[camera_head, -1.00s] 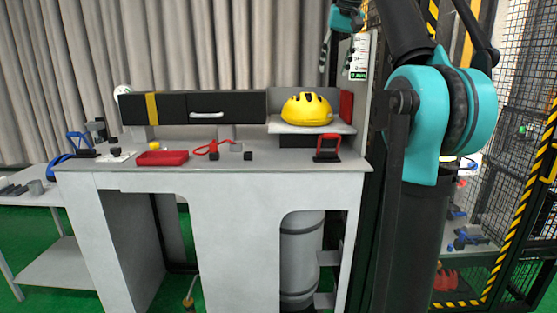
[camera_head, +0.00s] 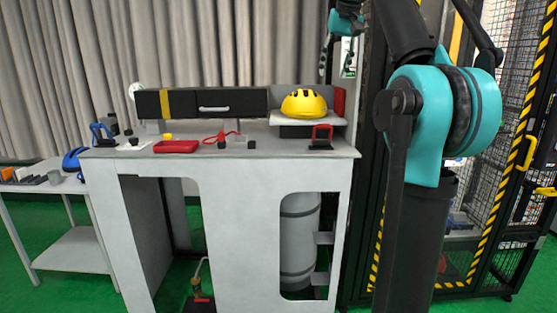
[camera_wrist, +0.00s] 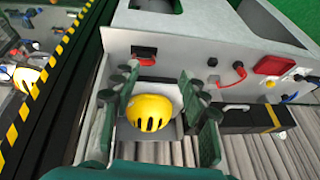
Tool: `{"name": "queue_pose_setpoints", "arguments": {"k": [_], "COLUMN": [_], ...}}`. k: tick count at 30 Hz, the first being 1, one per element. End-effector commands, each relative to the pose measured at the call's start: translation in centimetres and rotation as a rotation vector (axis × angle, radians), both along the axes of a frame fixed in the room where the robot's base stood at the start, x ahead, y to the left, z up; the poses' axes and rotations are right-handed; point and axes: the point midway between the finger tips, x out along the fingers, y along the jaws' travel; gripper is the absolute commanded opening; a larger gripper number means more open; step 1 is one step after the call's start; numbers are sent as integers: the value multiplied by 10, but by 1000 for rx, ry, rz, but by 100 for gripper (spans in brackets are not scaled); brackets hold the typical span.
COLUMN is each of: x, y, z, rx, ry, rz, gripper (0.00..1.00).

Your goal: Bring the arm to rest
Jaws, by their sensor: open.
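My gripper (camera_wrist: 157,82) is open in the wrist view, with its dark green fingers spread and nothing between their tips. It also shows at the top of the head view (camera_head: 337,58), fingers hanging down, partly cut off by the frame. My teal and black arm stands large at the right of the head view, bent at its teal joint. A yellow helmet (camera_head: 303,104) with black slots sits on the bench's raised shelf, below and left of the gripper. In the wrist view the helmet (camera_wrist: 149,113) appears beyond the fingers, apart from them.
The grey workbench (camera_head: 262,168) bears a red tray (camera_head: 175,147), a red-handled block (camera_head: 321,138) and a black drawer unit (camera_head: 245,104). A side table (camera_head: 75,243) stands left. A mesh cage with a striped frame (camera_head: 497,165) stands behind my arm. Green floor is clear at lower left.

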Motion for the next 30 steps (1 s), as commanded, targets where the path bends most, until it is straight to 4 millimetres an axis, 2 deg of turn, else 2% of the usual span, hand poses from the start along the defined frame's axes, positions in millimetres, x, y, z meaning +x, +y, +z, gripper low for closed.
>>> {"name": "queue_pose_setpoints", "arguments": {"k": [5, 11, 17, 20, 23, 26, 30], "x": [5, 13, 19, 20, 15, 5, -19], "y": [-1, -3, -5, -7, -9, -12, -15], "z": [-15, -42, -86, -122, -170, -220, -292], "rx": [-4, -11, -21, -28, -38, -47, -61], "ry": [1, 2, 4, 5, 7, 8, 11], "rz": [0, 3, 6, 8, 11, 14, 18], "gripper": [44, 44, 44, 44, 44, 44, 44]}}
